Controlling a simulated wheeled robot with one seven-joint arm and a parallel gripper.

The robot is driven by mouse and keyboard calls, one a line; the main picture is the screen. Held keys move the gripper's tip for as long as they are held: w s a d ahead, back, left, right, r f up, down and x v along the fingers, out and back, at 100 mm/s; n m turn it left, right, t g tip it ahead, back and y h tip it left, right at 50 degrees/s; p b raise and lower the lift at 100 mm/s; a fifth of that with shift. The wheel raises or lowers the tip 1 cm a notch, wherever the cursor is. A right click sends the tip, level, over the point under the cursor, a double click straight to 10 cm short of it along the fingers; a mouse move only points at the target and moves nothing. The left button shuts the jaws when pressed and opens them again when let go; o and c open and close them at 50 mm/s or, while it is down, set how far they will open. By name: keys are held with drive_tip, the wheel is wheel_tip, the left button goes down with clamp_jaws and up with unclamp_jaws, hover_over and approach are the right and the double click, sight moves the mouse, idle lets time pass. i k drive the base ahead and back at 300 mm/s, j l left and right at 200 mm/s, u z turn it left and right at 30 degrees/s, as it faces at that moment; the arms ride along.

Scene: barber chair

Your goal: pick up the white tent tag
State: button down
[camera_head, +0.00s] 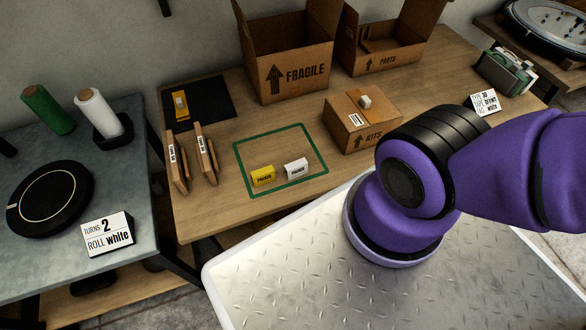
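A small white tent tag (296,168) with dark print stands on the wooden table, inside a green taped outline (323,160). A similar yellow tent tag (263,176) stands just to its left, a small gap apart. My purple arm rises from the metal deck in front and runs out of the right edge. My gripper is out of view, so its state is not shown.
A closed KITS box (372,136) stands right of the outline. Open FRAGILE (307,83) and PARTS (394,62) boxes stand behind. Two upright brown packages (176,163) are to the left. A larger white sign (108,234) stands on the grey table.

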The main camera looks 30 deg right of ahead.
sight(299, 167)
drive_tip(key=k+j+u, duration=0.15)
drive_tip(key=u, duration=0.2)
drive_tip(key=k+j+u, duration=0.1)
drive_tip(key=u, duration=0.25)
drive_tip(key=j, duration=0.1)
